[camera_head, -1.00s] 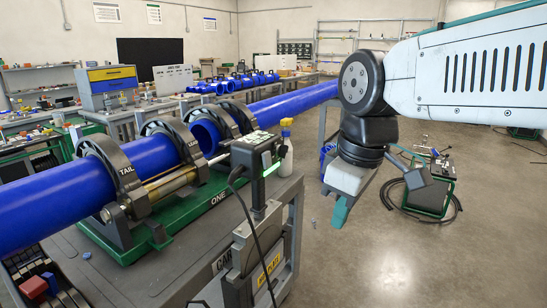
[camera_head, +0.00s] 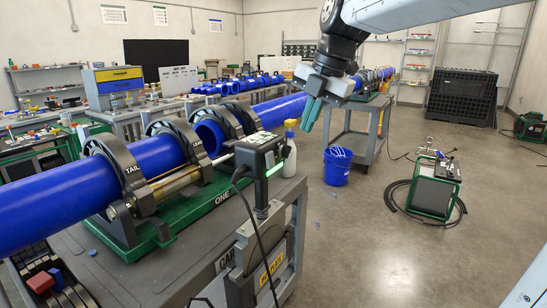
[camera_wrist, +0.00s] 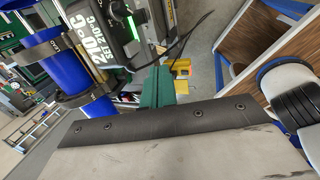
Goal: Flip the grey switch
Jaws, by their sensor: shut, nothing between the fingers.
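My gripper (camera_head: 311,114) has teal fingers and is shut and empty. In the head view it hangs raised in the air, right of the black control box (camera_head: 258,153). In the wrist view its fingers (camera_wrist: 157,86) point toward the box's side, and I see no contact. The box has a lit green strip and also shows in the wrist view (camera_wrist: 118,28), with a display reading 210 C. Red and blue blocks (camera_head: 48,281) sit in a dark panel at the lower left. I cannot make out a grey switch for certain in either view.
A blue pipe (camera_head: 50,197) lies in black clamps on the green bed of the cart (camera_head: 165,272). A spray bottle (camera_head: 290,150) stands beside the box. A blue bucket (camera_head: 337,167) and a green-framed machine (camera_head: 432,187) stand right. Floor between is largely clear.

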